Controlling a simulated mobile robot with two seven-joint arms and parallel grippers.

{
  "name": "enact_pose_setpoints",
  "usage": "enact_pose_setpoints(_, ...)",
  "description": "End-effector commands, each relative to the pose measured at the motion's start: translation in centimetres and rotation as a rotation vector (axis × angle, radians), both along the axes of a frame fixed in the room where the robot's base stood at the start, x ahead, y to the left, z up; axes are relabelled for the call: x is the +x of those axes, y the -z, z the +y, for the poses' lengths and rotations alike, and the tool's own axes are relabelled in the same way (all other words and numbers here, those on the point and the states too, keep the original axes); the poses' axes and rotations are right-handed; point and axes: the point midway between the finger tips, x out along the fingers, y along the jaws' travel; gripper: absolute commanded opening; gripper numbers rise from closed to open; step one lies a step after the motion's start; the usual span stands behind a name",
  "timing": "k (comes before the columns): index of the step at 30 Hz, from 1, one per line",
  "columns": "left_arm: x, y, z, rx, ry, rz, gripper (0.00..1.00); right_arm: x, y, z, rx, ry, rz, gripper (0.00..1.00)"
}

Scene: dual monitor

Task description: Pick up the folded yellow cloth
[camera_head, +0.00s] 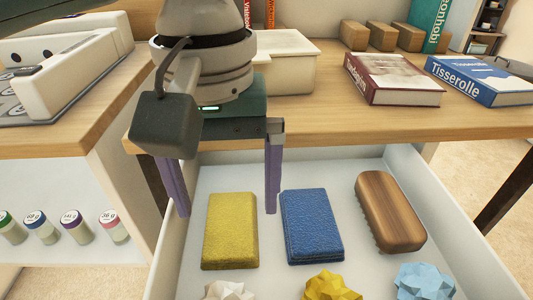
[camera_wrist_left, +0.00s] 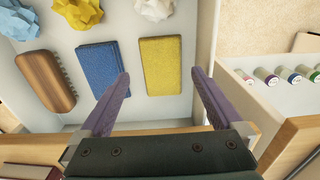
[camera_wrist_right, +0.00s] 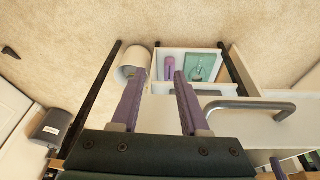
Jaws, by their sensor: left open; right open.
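The folded yellow cloth (camera_head: 230,232) lies flat in the open white drawer, left of a folded blue cloth (camera_head: 311,228). In the left wrist view the yellow cloth (camera_wrist_left: 160,66) is ahead of the fingers. My left gripper (camera_head: 225,205) is open and empty above the back of the drawer, its purple fingers pointing down, just behind the yellow cloth and apart from it. My right gripper (camera_wrist_right: 155,85) shows only in its own wrist view. It is open, with nothing between its fingers, and is away from the cloths.
The drawer (camera_head: 172,275) also holds a wooden brush (camera_head: 391,212) and crumpled paper balls in white, yellow (camera_head: 332,285) and blue. The wooden tabletop (camera_head: 350,122) overhangs its back. It carries books (camera_head: 393,80) and a white box (camera_head: 290,62). Several small jars (camera_head: 75,226) stand at left.

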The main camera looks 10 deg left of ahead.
Motion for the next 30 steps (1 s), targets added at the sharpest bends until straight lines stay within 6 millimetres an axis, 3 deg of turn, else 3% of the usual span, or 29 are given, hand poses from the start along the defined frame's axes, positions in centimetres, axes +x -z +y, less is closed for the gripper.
enact_pose_setpoints(10,0.3,5.0,0.5,0.002,0.000,0.001,1.00,0.0,3.5,0.0,0.000,0.000,0.000,0.45)
enact_pose_setpoints(18,0.3,5.2,0.5,0.000,0.000,-0.002,1.00,0.0,3.4,0.0,0.000,0.000,0.001,0.45)
enact_pose_setpoints(30,0.3,5.2,0.5,0.001,0.000,-0.002,0.56,0.0,3.4,0.0,0.000,0.000,0.001,0.45)
